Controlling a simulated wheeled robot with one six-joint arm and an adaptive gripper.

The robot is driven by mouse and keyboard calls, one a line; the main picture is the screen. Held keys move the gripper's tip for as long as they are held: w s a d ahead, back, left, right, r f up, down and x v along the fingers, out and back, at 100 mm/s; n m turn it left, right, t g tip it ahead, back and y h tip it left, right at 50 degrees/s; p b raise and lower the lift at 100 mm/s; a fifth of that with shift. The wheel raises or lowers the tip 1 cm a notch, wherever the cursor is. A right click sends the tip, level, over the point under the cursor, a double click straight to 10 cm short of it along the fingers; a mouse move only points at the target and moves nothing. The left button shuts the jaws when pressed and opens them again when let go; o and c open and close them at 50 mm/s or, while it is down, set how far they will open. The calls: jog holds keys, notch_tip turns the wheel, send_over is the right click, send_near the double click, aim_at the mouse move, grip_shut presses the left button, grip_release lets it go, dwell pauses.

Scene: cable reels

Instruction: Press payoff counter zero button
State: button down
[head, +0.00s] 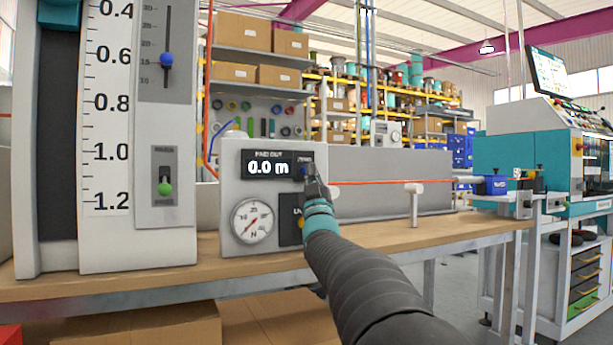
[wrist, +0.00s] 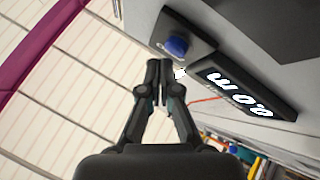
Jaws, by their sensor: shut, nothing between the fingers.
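The payoff counter is a grey box (head: 232,184) on the bench, with a black display (head: 268,168) reading 0.0 m. The display also shows in the wrist view (wrist: 240,93). The blue zero button (head: 304,172) sits at the display's right end, partly covered by my gripper (head: 314,181) in the head view. In the wrist view the round blue button (wrist: 176,46) is plain to see. My gripper (wrist: 159,64) is shut and empty there, its tips close to the button with a small gap showing in the picture. I cannot tell the depth between them.
A round dial gauge (head: 252,221) is below the display. A tall scale panel (head: 107,130) with sliders stands at the left. An orange cable (head: 385,182) runs right from the counter past a white post (head: 414,200). The wooden bench top (head: 400,236) is mostly clear at the right.

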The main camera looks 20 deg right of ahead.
jog(key=shift+s, duration=0.25)
jog(key=shift+s+d+b, duration=0.1)
jog(key=shift+s+b, duration=0.65)
jog(key=shift+s, duration=1.7)
